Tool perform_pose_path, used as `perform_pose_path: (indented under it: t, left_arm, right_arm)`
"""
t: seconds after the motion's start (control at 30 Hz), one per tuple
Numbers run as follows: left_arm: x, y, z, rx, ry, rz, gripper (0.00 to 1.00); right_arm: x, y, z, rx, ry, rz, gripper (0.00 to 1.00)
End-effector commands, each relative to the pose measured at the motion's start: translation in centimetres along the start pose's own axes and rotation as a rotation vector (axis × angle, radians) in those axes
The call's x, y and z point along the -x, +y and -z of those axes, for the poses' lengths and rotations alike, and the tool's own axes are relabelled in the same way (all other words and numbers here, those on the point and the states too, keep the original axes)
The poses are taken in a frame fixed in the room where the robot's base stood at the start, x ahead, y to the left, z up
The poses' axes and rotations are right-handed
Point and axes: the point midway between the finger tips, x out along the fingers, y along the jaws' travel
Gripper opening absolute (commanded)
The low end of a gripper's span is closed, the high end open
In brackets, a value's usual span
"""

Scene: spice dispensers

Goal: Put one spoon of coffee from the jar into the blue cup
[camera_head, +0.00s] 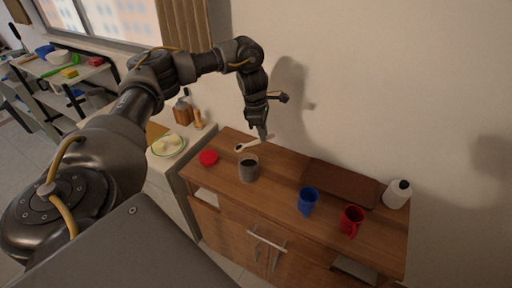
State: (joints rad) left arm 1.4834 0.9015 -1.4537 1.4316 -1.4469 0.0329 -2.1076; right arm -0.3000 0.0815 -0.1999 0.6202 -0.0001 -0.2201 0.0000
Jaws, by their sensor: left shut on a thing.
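My left gripper (264,132) is above the wooden cabinet top, shut on a light spoon (253,143). The spoon's bowl end points left and hangs over the open coffee jar (248,170), a little above its rim and apart from it. The jar stands upright with dark contents. Whether the spoon's bowl holds coffee is too small to tell. The blue cup (308,201) stands upright to the right of the jar. A red lid (208,158) lies on the top left of the jar. My right gripper is not in view.
A red cup (351,220) stands right of the blue cup. A brown flat box or board (342,184) lies along the wall, with a white bottle (397,193) at the right end. The top between jar and blue cup is clear. A plate (167,146) is on the left counter.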

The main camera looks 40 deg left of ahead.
Motion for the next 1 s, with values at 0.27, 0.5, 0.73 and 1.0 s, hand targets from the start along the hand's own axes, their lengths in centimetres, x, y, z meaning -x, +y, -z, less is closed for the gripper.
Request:
perform_pose_path:
  t: [0.27, 0.5, 0.73, 1.0]
  left_arm:
    - [0.6, 0.0, -0.1, 0.001, 0.088, 0.001, 0.0]
    - [0.6, 0.0, -0.3, -0.004, 0.213, -0.001, 0.0]
    - [0.5, 0.0, -0.1, -0.001, 0.295, 0.0, 0.0]
    - [0.6, 0.0, -0.1, -0.001, 0.3, 0.0, 0.0]
  right_arm:
    - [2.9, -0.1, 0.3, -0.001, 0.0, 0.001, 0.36]
    - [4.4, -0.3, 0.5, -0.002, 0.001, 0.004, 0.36]
    - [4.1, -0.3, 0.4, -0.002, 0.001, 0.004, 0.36]
    - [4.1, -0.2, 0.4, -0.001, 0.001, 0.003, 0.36]
